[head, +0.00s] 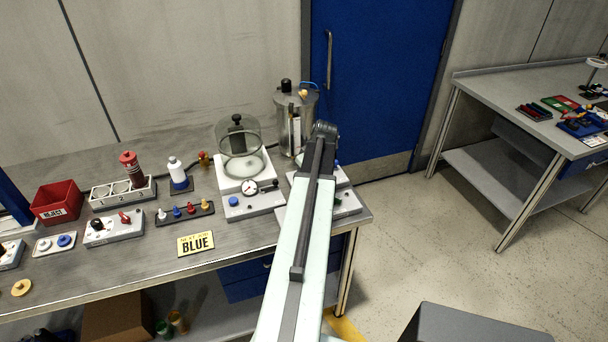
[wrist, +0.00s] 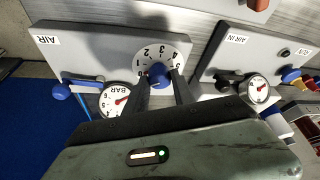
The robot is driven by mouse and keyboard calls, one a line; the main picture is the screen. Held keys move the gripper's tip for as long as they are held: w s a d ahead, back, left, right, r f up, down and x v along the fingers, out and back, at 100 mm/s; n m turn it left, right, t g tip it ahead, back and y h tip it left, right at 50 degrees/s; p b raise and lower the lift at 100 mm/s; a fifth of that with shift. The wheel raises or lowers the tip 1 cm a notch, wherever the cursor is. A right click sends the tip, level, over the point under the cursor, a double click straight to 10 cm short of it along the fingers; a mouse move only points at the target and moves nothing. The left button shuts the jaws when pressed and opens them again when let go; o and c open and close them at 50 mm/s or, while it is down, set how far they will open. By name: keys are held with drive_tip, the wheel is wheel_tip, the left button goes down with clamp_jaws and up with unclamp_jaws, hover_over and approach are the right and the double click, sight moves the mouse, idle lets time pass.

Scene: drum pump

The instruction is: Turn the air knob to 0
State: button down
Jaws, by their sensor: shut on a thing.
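The air knob (wrist: 157,72) is a small blue knob at the centre of a white numbered dial (wrist: 149,52). It sits on a grey panel with an AIR label (wrist: 46,41), all upside down in the wrist view. My gripper (wrist: 162,82) is shut on the knob, one dark finger on each side. The fingers and wrist hide the dial's lower part, and I cannot tell which number the knob points to.
A BAR gauge (wrist: 115,99) and a blue valve handle (wrist: 61,92) sit left of the dial in the wrist view. An AIR IN panel (wrist: 232,52) with a gauge is on the right. In the head view, a glass bell jar (head: 238,150) and metal drum (head: 297,122) stand behind my arm.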

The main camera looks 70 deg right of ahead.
idle(0.5)
drive_tip(key=c, duration=1.1)
unclamp_jaws()
drive_tip(key=shift+o, duration=0.2)
drive_tip(key=p+v, duration=0.7)
drive_tip(key=shift+r, duration=0.3)
